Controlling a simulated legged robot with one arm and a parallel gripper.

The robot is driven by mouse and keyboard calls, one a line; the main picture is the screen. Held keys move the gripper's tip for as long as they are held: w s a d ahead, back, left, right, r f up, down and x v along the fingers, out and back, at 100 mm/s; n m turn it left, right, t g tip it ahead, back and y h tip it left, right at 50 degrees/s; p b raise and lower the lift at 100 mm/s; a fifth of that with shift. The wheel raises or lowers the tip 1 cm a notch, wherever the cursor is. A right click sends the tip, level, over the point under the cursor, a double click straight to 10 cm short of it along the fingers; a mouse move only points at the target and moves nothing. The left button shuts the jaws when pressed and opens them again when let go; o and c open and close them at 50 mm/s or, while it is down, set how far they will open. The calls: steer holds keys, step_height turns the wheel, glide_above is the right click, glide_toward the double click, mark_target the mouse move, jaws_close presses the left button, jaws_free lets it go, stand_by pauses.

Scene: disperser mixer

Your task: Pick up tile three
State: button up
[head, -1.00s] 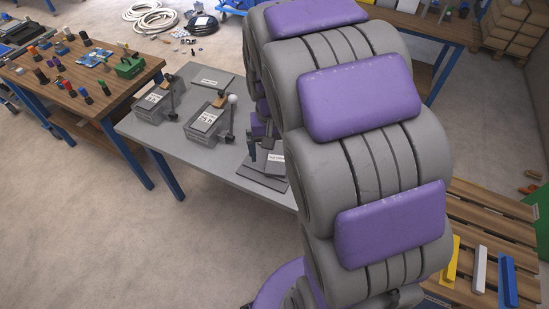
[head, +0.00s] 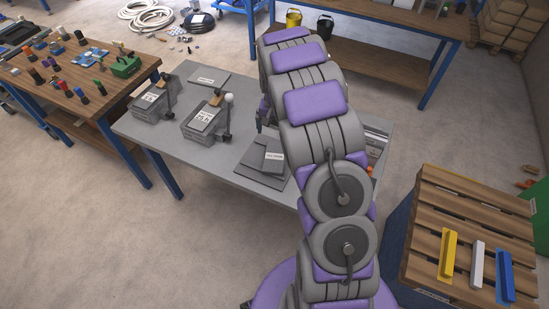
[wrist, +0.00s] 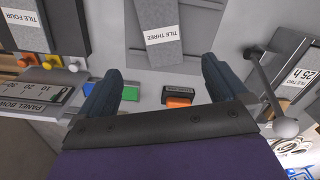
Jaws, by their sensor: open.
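Tile three (wrist: 163,36) is a flat grey tile with a white label, at the top middle of the wrist view. It appears to lie on a wider grey plate. The matching labelled tile (head: 272,157) in the head view lies near the table's front edge, its label too small to read. My gripper (wrist: 163,82) is open and empty, with its two dark fingers apart and pointing toward the tile's labelled end. In the head view the gripper is mostly hidden behind my arm, just beyond the tile.
Tile four (wrist: 55,18) is at the left of the wrist view. A labelled box with a ball-ended lever (wrist: 270,88) stands on the right, close to the right finger. Green, blue and orange buttons (wrist: 178,98) lie below the tile. A pallet (head: 425,240) stands right.

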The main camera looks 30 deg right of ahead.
steer(key=b, duration=0.2)
glide_above(275, 156)
steer(key=f, duration=1)
steer(key=shift+s+a+f, duration=0.15)
steer(key=shift+s+f, duration=0.2)
steer(key=shift+w+f+b, duration=0.2)
steer(key=shift+f, duration=1.2)
steer(key=shift+w+f+b, duration=0.2)
steer(key=shift+f, duration=1.15)
steer(key=shift+r, duration=0.1)
steer(key=c, duration=1.3)
